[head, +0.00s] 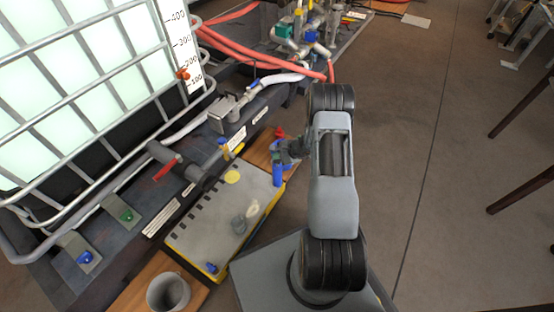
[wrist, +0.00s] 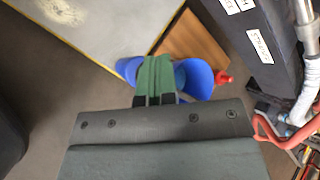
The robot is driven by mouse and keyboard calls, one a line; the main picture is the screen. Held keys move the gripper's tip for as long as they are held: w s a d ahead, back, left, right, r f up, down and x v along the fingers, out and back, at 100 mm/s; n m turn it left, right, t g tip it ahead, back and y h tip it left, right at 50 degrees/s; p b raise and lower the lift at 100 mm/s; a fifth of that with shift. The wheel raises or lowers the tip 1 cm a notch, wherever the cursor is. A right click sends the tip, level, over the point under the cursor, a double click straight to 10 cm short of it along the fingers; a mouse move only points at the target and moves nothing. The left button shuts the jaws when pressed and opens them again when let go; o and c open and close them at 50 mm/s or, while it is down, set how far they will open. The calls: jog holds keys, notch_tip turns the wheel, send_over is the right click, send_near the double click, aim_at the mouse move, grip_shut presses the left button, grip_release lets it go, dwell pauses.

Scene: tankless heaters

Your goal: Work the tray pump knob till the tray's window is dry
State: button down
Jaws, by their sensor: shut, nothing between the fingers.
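My gripper (head: 284,152) is at the end of my arm, right of the dark tray base; its green fingers (wrist: 155,80) are together and empty in the wrist view. Blue cup-like pieces (wrist: 196,78) show beside and behind the fingers; contact cannot be told. A blue piece (head: 277,176) shows below my gripper in the head view. On the dark tray (head: 60,228) under the caged tank are a green knob (head: 127,214) and a blue knob (head: 84,257), both far left of my gripper. I cannot tell which knob works the pump, and no tray window can be made out.
A grey board with yellow edges (head: 205,235) lies beside the tray, with a small blue knob (head: 211,267) at its front. A grey cup (head: 168,292) stands at the front. Floor at right (head: 440,130) is largely clear.

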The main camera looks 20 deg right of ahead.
jog(key=shift+f+b, duration=1.1)
dwell(0.7)
jog(key=shift+r, duration=0.15)
dwell(0.4)
jog(key=shift+r+p, duration=1.15)
jog(key=shift+r, duration=0.75)
jog(key=shift+r+p, duration=1.5)
jog(key=shift+r, duration=1)
